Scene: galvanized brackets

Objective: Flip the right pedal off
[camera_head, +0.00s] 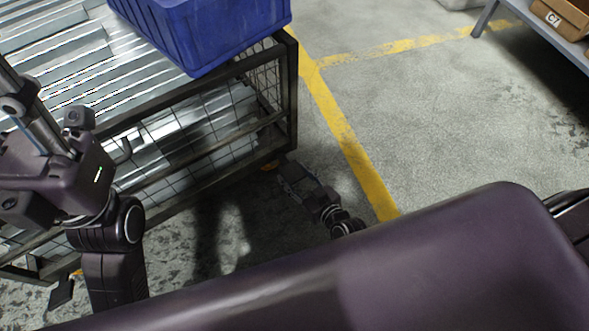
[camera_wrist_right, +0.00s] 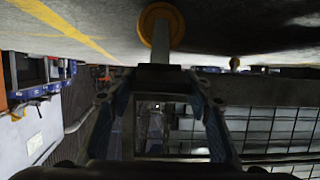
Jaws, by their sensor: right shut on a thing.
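The cart (camera_head: 290,95) is a dark mesh-sided frame with a yellow caster (camera_wrist_right: 160,25) at its near right corner. The right pedal (camera_wrist_right: 165,76) shows in the right wrist view as a dark plate by that caster, between my fingertips. My right gripper (camera_head: 287,180) is low by the floor at this corner in the head view. It also shows in the right wrist view (camera_wrist_right: 165,90), shut on the pedal. Its fingers hide part of the pedal, and its tilt is hard to read. My left arm is beside the cart at the left; its fingers cannot be made out.
A blue crate (camera_head: 215,35) and corrugated metal sheets (camera_head: 60,55) are on the cart. A dark pedal (camera_head: 62,292) shows near the cart's left end. A yellow line (camera_head: 345,135) crosses the open concrete floor. A shelf with a cardboard box (camera_head: 562,18) stands far right.

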